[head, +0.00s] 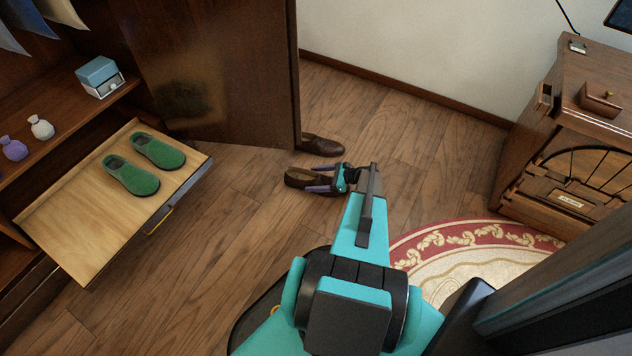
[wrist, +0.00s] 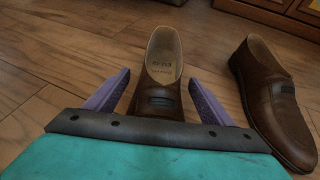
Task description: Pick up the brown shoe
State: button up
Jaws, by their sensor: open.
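Two brown shoes are on the wooden floor by the armoire's open door. The nearer brown shoe (head: 298,178) lies between the two purple fingers of my gripper (head: 322,178). In the wrist view this shoe (wrist: 163,75) has its opening facing away from my gripper, and a finger stands on each side of it with a gap. My gripper (wrist: 157,92) is open, and its palm hides part of the shoe. The other brown shoe (head: 322,144) lies beside the door's lower edge; in the wrist view it is on the right (wrist: 270,100), outside the fingers.
The open armoire door (head: 215,70) stands just behind the shoes. A pulled-out drawer (head: 75,225) with green slippers (head: 145,165) juts out at left. A red and cream rug (head: 470,240) and a wooden cabinet (head: 560,130) are at right. Floor left of the shoes is clear.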

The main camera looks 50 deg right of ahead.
aim_at(315, 173)
jog(key=c, duration=1.4)
jog(key=shift+r, duration=0.1)
jog(key=shift+r+p, duration=0.45)
jog(key=shift+r, duration=0.35)
notch_tip(315, 173, up, 2)
jog(key=shift+r+p, duration=0.25)
jog(key=shift+p, duration=0.3)
jog(key=s+a+p, duration=0.3)
jog(key=s+a, duration=0.1)
jog(key=s, duration=1.1)
jog(key=shift+s+r, duration=0.25)
jog(key=shift+r, duration=0.15)
